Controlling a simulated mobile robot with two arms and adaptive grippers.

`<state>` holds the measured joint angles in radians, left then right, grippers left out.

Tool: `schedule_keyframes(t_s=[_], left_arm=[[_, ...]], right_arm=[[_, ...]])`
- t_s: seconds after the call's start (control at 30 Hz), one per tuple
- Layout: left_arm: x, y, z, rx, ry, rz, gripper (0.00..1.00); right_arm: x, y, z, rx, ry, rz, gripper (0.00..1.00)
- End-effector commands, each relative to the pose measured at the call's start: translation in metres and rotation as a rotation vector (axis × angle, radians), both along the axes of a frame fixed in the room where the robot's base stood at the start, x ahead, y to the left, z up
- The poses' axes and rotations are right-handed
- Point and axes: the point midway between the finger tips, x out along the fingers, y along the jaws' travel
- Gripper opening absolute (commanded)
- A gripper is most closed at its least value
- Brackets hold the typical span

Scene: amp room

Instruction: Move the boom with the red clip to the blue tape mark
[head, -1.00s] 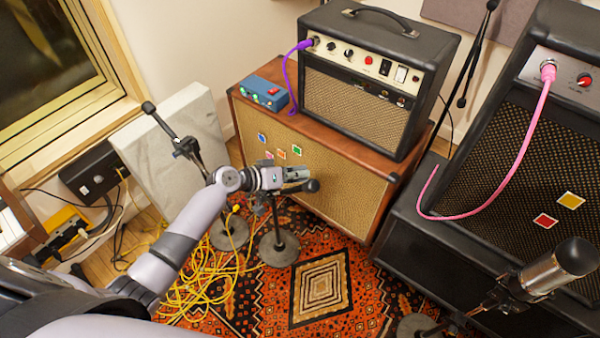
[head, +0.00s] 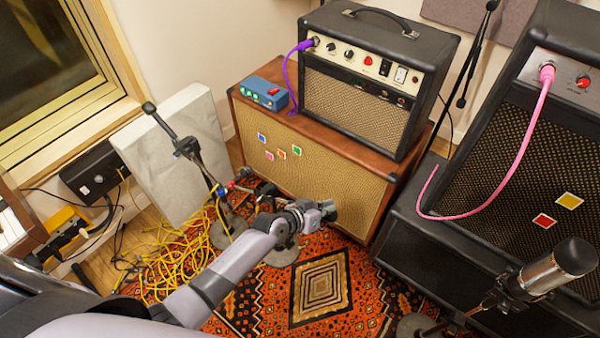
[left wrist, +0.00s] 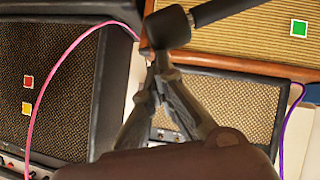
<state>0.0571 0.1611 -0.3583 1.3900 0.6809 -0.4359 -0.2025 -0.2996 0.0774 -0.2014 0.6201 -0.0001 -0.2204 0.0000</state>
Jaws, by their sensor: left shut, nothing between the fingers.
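The blue tape mark (head: 262,138) is on the tan grille of the wooden cabinet, at its upper left. My left gripper (head: 325,211) is in front of this cabinet's lower part, with its fingers closed and empty. In the left wrist view its fingers (left wrist: 157,70) meet just beside a dark rounded microphone head (left wrist: 166,27) on a dark rod; I cannot tell if they touch. A small red part (head: 229,186), perhaps the red clip, shows low at the cabinet's left, partly crowded by stand parts. My arm hides much of that boom. My right gripper is not in view.
Pink, orange and green marks (head: 297,150) sit near the blue one. Another boom stand (head: 187,147) leans at the left, by a pale panel (head: 178,150). Yellow cables (head: 170,255) tangle on the floor. A silver microphone (head: 548,272) stands front right, before the black amp (head: 480,170).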

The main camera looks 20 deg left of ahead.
Motion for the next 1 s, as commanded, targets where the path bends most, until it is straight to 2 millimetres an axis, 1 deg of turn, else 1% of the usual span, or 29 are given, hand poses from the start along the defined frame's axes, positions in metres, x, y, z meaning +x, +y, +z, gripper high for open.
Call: schedule_keyframes(t_s=[0.03,0.1,0.27,0.6,0.8,1.0], left_arm=[[-0.004,-0.007,-0.009,0.039,-0.01,0.001,0.0],[-0.005,-0.01,-0.019,0.076,-0.022,0.001,0.0],[-0.009,-0.022,-0.041,0.073,-0.02,0.001,0.0],[-0.016,-0.04,-0.082,0.073,-0.021,0.001,0.0],[-0.017,-0.045,-0.092,0.071,-0.022,0.001,0.0],[-0.017,-0.046,-0.094,0.071,-0.022,0.001,0.0]], right_arm=[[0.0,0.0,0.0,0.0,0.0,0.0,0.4],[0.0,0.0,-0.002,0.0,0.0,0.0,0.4],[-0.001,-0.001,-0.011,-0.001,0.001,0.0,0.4],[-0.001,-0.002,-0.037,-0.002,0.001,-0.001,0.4],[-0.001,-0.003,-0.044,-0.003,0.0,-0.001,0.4],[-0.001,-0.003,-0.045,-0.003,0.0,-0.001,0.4]])
